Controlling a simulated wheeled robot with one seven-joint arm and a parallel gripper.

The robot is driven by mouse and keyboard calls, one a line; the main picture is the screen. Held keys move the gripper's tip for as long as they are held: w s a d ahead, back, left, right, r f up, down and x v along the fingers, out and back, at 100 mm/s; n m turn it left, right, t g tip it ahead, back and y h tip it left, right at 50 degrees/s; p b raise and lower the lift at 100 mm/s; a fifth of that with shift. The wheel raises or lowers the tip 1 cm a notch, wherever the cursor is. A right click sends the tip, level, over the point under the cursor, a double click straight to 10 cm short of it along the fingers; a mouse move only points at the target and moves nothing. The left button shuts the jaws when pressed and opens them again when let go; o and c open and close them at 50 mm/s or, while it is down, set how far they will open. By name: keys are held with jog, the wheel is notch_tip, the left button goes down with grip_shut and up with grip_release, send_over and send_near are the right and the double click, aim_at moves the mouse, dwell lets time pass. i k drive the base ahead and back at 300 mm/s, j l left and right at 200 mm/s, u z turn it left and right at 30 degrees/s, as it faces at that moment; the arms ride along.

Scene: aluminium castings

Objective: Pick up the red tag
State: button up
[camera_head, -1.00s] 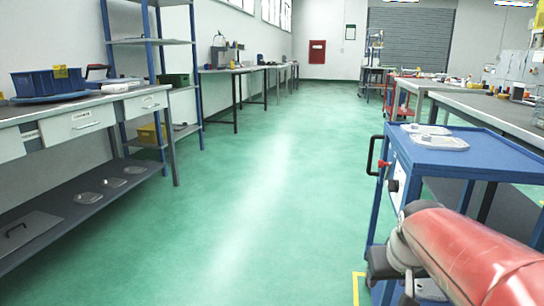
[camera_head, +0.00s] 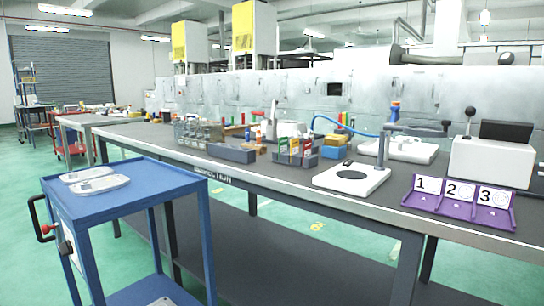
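A holder (camera_head: 296,158) with several upright coloured cards stands mid-bench. Some of the cards look red, green and yellow, but they are too small for me to tell which, if any, is the red tag. My gripper is out of view.
The long grey inspection bench (camera_head: 290,176) carries a blue-grey bin (camera_head: 232,153), a white stand with a black disc (camera_head: 350,178), a purple rack numbered 1, 2, 3 (camera_head: 460,207) and a white machine (camera_head: 490,160). A blue cart (camera_head: 130,193) with two metal castings stands at the left, before the bench. Green floor shows at far left.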

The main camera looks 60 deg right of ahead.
aim_at(307, 144)
jog(key=z, duration=2.35)
jog(key=i+l+u, duration=0.1)
jog(key=u, duration=0.15)
jog(key=i, duration=0.05)
